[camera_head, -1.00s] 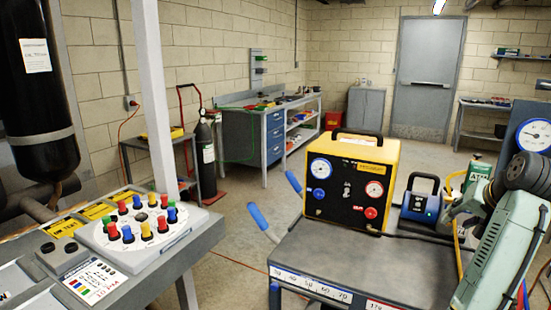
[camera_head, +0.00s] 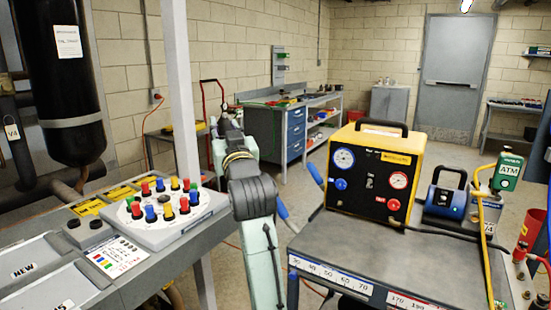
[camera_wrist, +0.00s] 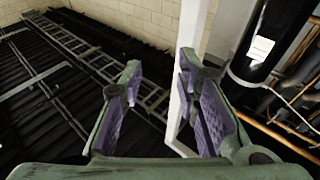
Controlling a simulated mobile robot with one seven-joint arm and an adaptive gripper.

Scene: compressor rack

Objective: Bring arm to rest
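My arm rises in the middle of the head view, with my gripper (camera_head: 226,122) at its upper end, raised and pointing away. In the wrist view, the two purple-lined fingers of my gripper (camera_wrist: 160,72) stand apart with nothing between them. The gripper is clear of the bench (camera_head: 130,285) and of the round pad with coloured caps (camera_head: 162,213) to its left. A white post (camera_head: 182,100) stands close to its left; the exact gap cannot be told.
A yellow gauge unit (camera_head: 378,180) and a blue device (camera_head: 445,203) stand on the grey cart (camera_head: 385,255) at right. A black tank (camera_head: 60,80) hangs at far left. A workbench (camera_head: 292,130) and a door (camera_head: 450,75) are behind. Open floor lies beyond the cart.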

